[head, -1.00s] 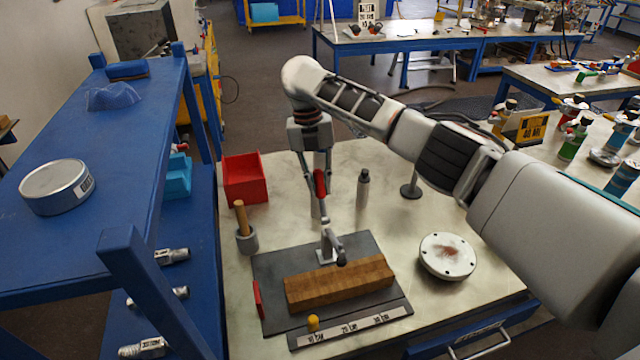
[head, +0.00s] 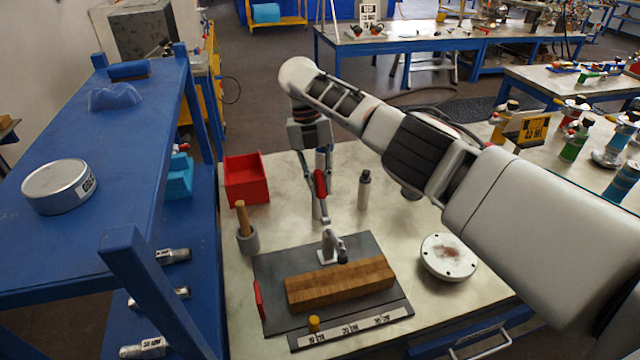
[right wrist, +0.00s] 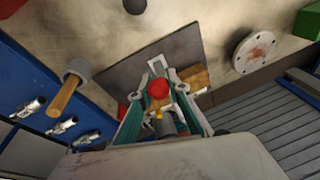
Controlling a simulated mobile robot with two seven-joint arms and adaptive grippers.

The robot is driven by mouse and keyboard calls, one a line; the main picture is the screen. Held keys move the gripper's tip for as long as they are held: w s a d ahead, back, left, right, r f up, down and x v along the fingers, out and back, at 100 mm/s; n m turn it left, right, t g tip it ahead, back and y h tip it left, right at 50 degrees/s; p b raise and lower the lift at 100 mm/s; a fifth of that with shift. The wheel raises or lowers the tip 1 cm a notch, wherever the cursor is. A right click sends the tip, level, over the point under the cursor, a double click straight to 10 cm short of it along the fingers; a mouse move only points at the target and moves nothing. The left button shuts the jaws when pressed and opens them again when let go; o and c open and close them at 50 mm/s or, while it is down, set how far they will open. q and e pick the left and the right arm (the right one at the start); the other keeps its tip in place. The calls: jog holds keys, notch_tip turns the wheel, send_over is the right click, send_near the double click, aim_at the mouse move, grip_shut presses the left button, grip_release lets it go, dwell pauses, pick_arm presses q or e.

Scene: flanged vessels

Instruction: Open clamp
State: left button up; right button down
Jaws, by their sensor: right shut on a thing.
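The toggle clamp (head: 328,246) stands on a dark plate (head: 283,262) behind a wooden block (head: 340,284). Its black-tipped arm reaches toward the block's back edge; I cannot tell whether the tip touches it. The red handle (head: 321,183) points up. My right gripper (head: 322,205) comes down from above and is shut on this handle. In the right wrist view the handle's red end (right wrist: 158,89) shows between the fingers, with part of the wooden block (right wrist: 196,79) beyond. The gripper hides much of the clamp there. My left gripper is not in view.
A red bin (head: 245,180), a mortar with pestle (head: 247,240) and a grey bottle (head: 364,190) stand around the plate. A white flanged disc (head: 449,257) lies to the right. A blue shelf (head: 125,190) borders the table's left side.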

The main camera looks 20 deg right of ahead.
jog(key=c, duration=1.9)
grip_release()
jog(key=shift+r, duration=0.1)
notch_tip(320, 180, up, 10)
jog(key=shift+f, duration=0.1)
